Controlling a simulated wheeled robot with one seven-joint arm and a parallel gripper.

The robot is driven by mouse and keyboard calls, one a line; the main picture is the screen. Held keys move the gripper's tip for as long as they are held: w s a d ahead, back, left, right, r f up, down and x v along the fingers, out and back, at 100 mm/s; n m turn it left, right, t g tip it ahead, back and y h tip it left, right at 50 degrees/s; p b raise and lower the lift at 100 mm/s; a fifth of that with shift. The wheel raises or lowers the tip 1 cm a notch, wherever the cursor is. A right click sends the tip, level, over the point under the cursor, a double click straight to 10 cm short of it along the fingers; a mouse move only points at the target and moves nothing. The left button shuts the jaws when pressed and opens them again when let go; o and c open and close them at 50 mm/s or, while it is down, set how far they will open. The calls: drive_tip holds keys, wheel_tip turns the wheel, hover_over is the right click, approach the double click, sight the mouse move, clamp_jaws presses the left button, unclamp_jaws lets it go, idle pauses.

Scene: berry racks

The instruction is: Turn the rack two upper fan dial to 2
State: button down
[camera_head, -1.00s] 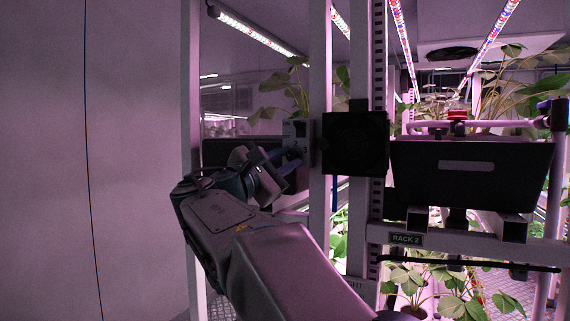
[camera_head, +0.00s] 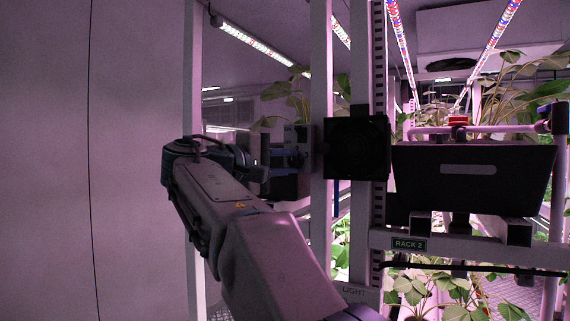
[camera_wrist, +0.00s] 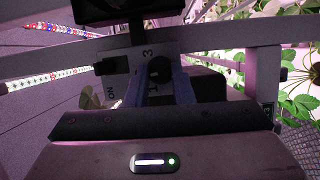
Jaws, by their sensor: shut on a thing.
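The dial panel (camera_head: 303,136) is a pale box on the rack post, left of the black square fan (camera_head: 357,148). In the wrist view a dark round knob (camera_wrist: 159,69) shows between my two fingers, with the panel (camera_wrist: 118,87) around it. A "3" and part of "ON" are printed there. My gripper (camera_head: 286,160) is at the panel and shut on the knob; its fingers also show in the wrist view (camera_wrist: 160,84). The fingers hide much of the knob, and I cannot tell which number it points at.
The RACK 2 label (camera_head: 408,244) is on a cross beam at the right. A black planter (camera_head: 472,178) stands above it. Rack posts (camera_head: 321,100) stand close beside the gripper. A plain wall (camera_head: 90,160) fills the left, with free room before it.

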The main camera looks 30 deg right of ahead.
drive_tip(key=shift+m+y, duration=0.3)
drive_tip(key=shift+m, duration=0.2)
drive_tip(key=c, duration=1.3)
unclamp_jaws()
drive_tip(key=shift+o, duration=0.2)
drive_tip(key=s+a+b, duration=0.1)
drive_tip(key=s+a, duration=0.1)
drive_tip(key=a, duration=1.1)
drive_tip(key=shift+s+a+r, duration=0.3)
drive_tip(key=shift+a, duration=0.05)
drive_tip(key=shift+f, duration=0.1)
